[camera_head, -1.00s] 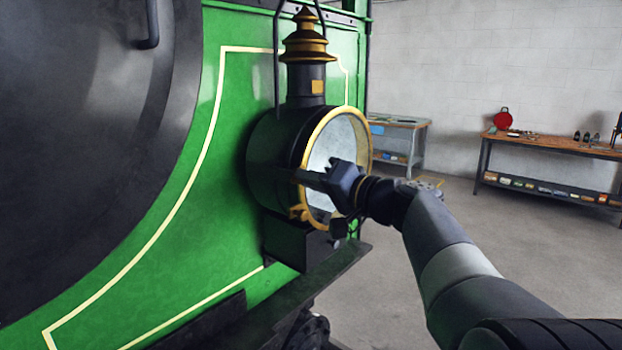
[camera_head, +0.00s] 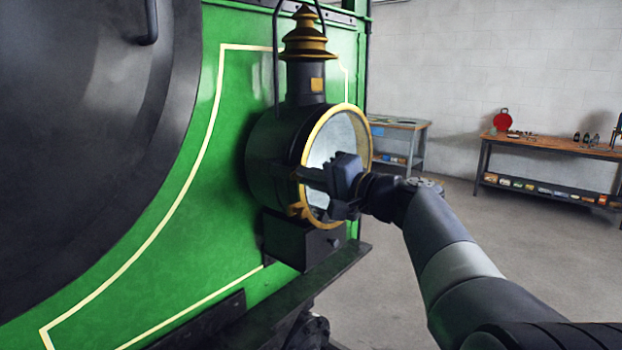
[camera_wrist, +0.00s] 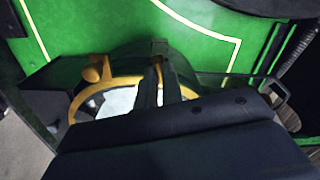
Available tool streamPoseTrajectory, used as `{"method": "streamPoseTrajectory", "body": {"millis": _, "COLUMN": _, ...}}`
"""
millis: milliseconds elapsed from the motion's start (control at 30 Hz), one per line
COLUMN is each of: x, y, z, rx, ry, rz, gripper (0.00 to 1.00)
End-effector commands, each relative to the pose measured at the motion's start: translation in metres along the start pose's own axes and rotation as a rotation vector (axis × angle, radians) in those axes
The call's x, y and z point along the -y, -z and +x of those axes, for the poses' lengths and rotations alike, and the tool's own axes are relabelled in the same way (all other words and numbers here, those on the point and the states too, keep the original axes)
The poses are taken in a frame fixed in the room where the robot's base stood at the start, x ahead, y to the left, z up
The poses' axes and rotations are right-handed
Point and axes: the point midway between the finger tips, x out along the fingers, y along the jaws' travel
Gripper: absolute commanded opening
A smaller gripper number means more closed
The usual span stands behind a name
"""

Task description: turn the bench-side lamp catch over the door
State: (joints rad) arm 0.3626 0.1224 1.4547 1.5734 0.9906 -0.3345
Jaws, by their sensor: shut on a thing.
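The lamp (camera_head: 270,160) is a dark drum with a brass chimney top, fixed to the green tram front. Its round glass door (camera_head: 345,130) has a brass rim and looks closed. My gripper (camera_head: 306,176) reaches across the glass to the rim's left side. In the wrist view its two fingers (camera_wrist: 160,78) are close together at a small brownish piece (camera_wrist: 158,47) on the rim, apparently the catch, mostly hidden between them. A brass knobbed fitting (camera_head: 298,211) sits lower on the rim; a brass knob also shows in the wrist view (camera_wrist: 92,73).
A dark ledge (camera_head: 300,290) runs below the lamp, and a wire handle (camera_head: 277,60) rises above it. A workbench (camera_head: 540,146) and a smaller table (camera_head: 405,124) stand by the far wall. The floor to the right is clear.

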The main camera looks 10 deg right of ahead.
Motion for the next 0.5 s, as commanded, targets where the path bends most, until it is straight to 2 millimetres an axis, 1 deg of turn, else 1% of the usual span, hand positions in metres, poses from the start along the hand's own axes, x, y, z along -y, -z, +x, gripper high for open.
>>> {"method": "streamPoseTrajectory", "body": {"millis": 200, "x": 0.0019, "y": 0.0002, "z": -0.0002, "rx": 0.0, "ry": 0.004, "rz": 0.156, "gripper": 0.0}}
{"method": "streamPoseTrajectory", "body": {"millis": 500, "x": 0.0022, "y": 0.0003, "z": -0.0001, "rx": 0.0, "ry": 0.005, "rz": 0.299, "gripper": 0.0}}
